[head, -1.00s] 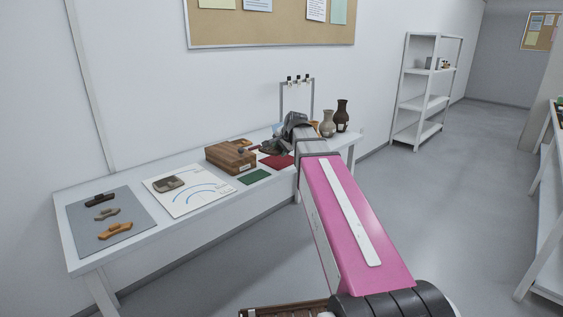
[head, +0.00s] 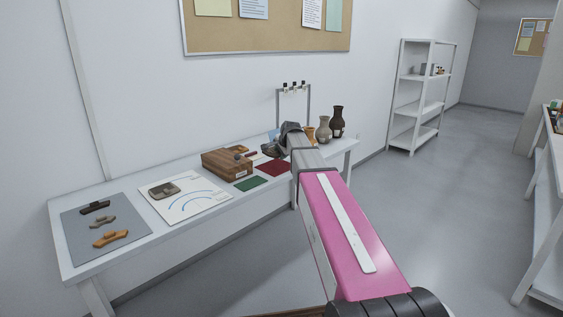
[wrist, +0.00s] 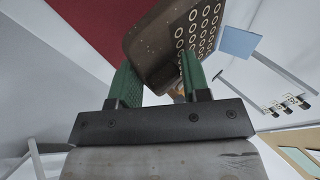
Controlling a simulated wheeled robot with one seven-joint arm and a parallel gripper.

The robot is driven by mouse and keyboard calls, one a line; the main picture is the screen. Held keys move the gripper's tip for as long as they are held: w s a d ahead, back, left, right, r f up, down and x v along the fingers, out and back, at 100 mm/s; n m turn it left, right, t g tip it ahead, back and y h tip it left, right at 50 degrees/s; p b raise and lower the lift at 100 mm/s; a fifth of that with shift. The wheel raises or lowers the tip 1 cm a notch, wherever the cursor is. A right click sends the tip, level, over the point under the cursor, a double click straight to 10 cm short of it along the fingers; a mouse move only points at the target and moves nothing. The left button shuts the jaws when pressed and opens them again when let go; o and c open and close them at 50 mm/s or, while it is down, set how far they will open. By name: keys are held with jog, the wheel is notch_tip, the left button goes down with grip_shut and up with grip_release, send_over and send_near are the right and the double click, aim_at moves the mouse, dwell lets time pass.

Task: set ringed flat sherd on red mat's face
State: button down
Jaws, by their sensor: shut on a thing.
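The ringed flat sherd (wrist: 160,35) is dark brown with rows of pale rings on one face. It shows large and tilted in the wrist view. My gripper (wrist: 158,78) has green fingers and is shut on its near edge. In the head view my gripper (head: 279,146) is above the far part of the table, and the sherd is hard to make out there. The red mat (head: 273,168) lies flat on the table, just in front of and below my gripper. It also fills the upper left of the wrist view (wrist: 95,30), apart from the sherd.
A wooden box (head: 225,165) and a green mat (head: 250,184) lie left of the red mat. A white sheet (head: 190,209) and a grey mat (head: 75,235) with sherds are further left. Vases (head: 337,122) and a hook stand (head: 279,100) are close behind my gripper.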

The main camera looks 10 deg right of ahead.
jog(key=shift+w+d+f, duration=0.15)
jog(key=shift+w+f, duration=0.1)
jog(key=shift+f, duration=1.9)
jog(key=shift+f, duration=0.6)
jog(key=c, duration=0.6)
grip_release()
jog(key=shift+s, duration=0.1)
jog(key=shift+f, duration=0.1)
jog(key=shift+s+f, duration=0.1)
jog(key=shift+c, duration=0.4)
